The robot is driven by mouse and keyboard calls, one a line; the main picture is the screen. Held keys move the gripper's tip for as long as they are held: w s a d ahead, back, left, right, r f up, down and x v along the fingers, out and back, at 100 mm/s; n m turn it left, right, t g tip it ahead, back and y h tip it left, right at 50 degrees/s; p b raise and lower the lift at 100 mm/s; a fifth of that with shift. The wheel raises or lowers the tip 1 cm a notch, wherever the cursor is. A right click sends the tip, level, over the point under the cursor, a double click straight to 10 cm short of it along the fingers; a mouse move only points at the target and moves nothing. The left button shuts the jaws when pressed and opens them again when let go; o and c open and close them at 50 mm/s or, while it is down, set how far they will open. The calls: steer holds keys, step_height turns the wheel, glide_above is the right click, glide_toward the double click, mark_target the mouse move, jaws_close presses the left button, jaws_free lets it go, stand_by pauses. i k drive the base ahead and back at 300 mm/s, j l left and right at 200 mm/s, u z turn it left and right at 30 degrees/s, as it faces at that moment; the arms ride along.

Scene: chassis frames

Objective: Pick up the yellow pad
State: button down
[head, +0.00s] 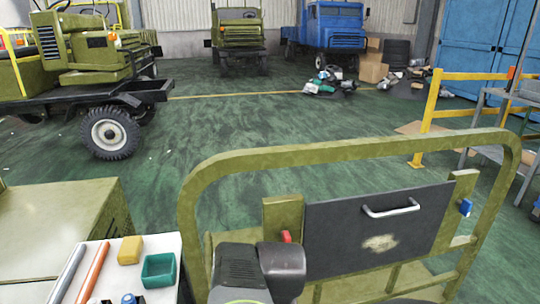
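The yellow pad (130,250) is a small yellow block lying on a pale tray or tabletop (100,268) at the lower left. It lies between an orange rod (93,272) and a small green open box (159,270), apart from both. Nothing touches it from above. Dark grey rounded parts at the bottom middle look like my own arm, to the right of the pad. My gripper's fingers do not show.
A grey rod (67,274) lies left of the orange one, and small blue items (128,299) sit at the bottom edge. An olive tubular frame (345,153) with a dark handled panel (375,232) stands right. Trucks and a yellow railing (432,110) stand beyond open green floor.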

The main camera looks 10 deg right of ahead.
mark_target(129, 252)
steer(key=z, duration=1.35)
steer(key=u, duration=1.95)
steer(key=j+u, duration=0.3)
steer(key=i+j+u, duration=0.1)
steer(key=u, duration=0.25)
steer(key=i+j+u, duration=0.1)
steer(key=j, duration=0.2)
steer(key=i+j+u, duration=0.1)
steer(key=i+j, duration=0.3)
steer(key=j, duration=0.2)
steer(key=k+u, duration=0.05)
